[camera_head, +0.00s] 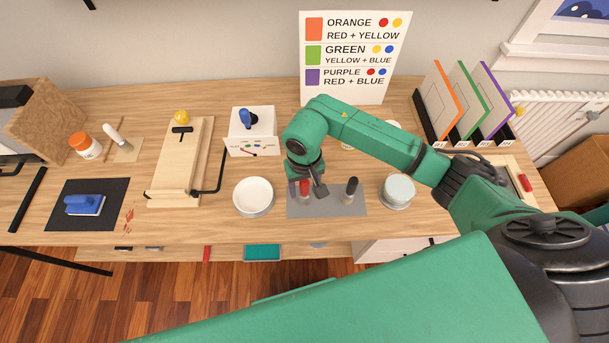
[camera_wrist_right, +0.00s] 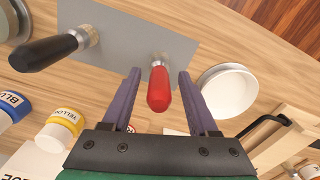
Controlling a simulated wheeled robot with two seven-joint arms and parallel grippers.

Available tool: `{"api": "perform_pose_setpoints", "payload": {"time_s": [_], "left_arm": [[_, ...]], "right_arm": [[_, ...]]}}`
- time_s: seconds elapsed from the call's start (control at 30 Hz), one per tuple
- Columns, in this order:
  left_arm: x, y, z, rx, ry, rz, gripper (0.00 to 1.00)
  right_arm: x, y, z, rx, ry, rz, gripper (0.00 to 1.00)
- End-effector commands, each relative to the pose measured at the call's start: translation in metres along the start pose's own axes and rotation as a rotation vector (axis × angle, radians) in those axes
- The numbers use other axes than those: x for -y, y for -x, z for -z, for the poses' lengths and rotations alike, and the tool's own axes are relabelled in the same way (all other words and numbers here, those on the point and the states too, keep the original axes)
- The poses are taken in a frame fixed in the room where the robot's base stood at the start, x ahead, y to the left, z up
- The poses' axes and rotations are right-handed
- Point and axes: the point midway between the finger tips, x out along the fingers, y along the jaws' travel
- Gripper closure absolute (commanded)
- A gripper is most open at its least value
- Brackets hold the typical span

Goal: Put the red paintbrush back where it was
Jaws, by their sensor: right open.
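The red paintbrush (camera_head: 305,191) stands upright on a grey mat (camera_head: 333,211), its red handle pointing up. In the right wrist view the red paintbrush (camera_wrist_right: 158,90) shows between the two purple fingers. My right gripper (camera_head: 306,187) is open above and around the handle, with a gap on each side in the wrist view (camera_wrist_right: 157,76). A black-handled brush (camera_head: 351,190) stands to the right on the same mat, and it also shows in the wrist view (camera_wrist_right: 45,52). My left gripper is not in view.
A wooden board with a clamp (camera_head: 180,165) is further left. A color-mixing sign (camera_head: 353,50) stands behind.

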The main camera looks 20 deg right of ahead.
Motion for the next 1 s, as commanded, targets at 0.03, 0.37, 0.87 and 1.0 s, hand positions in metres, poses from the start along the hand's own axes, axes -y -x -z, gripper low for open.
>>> {"api": "perform_pose_setpoints", "payload": {"time_s": [0.03, 0.37, 0.87, 1.0], "left_arm": [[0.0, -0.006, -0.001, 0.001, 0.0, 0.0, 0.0], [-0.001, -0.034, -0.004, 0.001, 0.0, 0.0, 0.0], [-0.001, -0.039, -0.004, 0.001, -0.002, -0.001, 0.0], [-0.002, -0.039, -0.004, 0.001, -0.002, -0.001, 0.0]], "right_arm": [[0.0, 0.005, 0.002, -0.006, 0.001, 0.0, 0.4], [0.0, 0.08, 0.002, -0.008, 0.002, 0.0, 0.4], [0.0, 0.114, 0.0, -0.001, 0.001, -0.001, 0.4], [0.0, 0.114, 0.0, -0.001, 0.001, -0.001, 0.4]]}}
